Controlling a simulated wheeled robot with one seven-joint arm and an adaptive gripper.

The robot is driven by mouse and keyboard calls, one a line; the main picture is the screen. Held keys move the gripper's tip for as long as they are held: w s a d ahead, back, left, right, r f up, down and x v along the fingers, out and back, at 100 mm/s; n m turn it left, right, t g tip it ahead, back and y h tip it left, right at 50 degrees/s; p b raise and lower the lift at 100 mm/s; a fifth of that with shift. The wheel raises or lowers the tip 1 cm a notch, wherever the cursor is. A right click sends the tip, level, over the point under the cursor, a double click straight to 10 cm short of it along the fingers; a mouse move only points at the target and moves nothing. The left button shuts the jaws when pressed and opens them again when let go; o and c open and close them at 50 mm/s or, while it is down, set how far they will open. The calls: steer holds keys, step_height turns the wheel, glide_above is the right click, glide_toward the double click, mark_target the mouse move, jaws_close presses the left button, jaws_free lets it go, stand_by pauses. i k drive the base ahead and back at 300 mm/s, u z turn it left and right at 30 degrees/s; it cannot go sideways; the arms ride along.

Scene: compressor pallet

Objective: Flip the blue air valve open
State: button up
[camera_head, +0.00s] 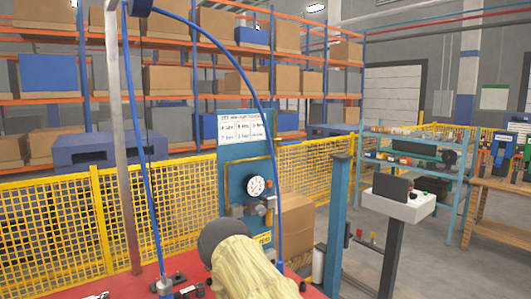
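A blue panel (231,170) stands near the middle of the view, with a white round gauge (256,186) on it. Grey and brass-coloured pipe fittings (258,208) sit just below the gauge. I cannot clearly make out a blue valve handle among them; the parts are too small. A pale yellow covered arm part (248,268) with a dark rounded end, which looks like mine, rises at the bottom centre in front of the panel's foot. My gripper's fingers do not show.
A blue hose (262,98) hangs in front of the panel. A red surface (205,292) with small dark parts lies at the bottom. A blue post (337,215) and a grey control box on a stand (397,205) are at right. Yellow mesh fencing (50,225) runs behind.

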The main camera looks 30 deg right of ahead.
mark_target(281, 144)
steer(key=u, duration=0.05)
steer(key=k, duration=0.5)
steer(key=z, duration=1.7)
steer(key=i, duration=0.85)
steer(key=u, duration=0.85)
